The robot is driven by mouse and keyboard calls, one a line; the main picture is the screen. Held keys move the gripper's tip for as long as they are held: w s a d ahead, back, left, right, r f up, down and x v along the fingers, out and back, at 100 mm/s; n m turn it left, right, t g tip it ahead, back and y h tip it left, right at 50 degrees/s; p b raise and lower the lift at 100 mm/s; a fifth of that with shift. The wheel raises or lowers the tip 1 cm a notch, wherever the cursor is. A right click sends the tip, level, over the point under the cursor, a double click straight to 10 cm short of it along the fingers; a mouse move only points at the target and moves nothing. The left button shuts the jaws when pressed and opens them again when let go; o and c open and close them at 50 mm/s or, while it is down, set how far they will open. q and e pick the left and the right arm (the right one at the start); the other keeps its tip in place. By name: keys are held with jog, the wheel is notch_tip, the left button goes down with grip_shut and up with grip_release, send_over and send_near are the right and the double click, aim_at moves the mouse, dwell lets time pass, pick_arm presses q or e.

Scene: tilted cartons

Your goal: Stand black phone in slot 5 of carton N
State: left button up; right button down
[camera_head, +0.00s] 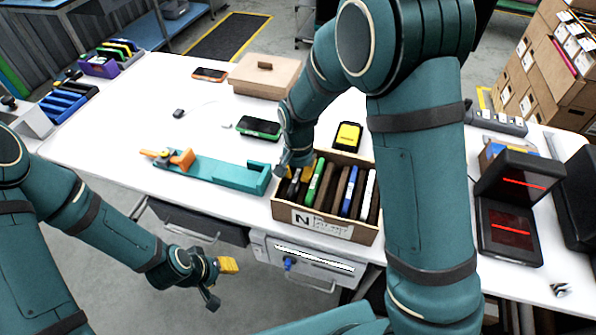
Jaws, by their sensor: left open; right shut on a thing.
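Carton N (322,226) is an open brown box with a white N label, tilted at the table's front edge. Several thin items stand in its slots, among them a green one (315,184), a blue one (349,191) and a white one (368,193). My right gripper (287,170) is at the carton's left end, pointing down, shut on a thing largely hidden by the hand. A dark slab (293,187) shows just below it; I cannot tell whether this is the black phone. My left gripper (218,283) is open and empty, in front of the table and below its top.
A green-edged phone (258,127) and an orange-edged phone (209,74) lie on the table. A teal fixture (215,172) is left of the carton, a yellow-black device (347,136) behind it. A wooden box (265,78) stands farther back. My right arm hides the area right of the carton.

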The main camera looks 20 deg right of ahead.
jog(key=shift+f, duration=0.25)
dwell(0.3)
dwell(0.4)
jog(key=c, duration=1.1)
grip_release()
jog(key=shift+d, duration=0.1)
jog(key=shift+o, duration=0.2)
jog(key=shift+r, duration=0.15)
jog(key=shift+w+r, duration=0.1)
jog(key=shift+r, duration=0.15)
notch_tip(320, 180, up, 11)
jog(key=shift+s, duration=0.2)
jog(key=shift+d+r, duration=0.1)
jog(key=shift+r, duration=0.05)
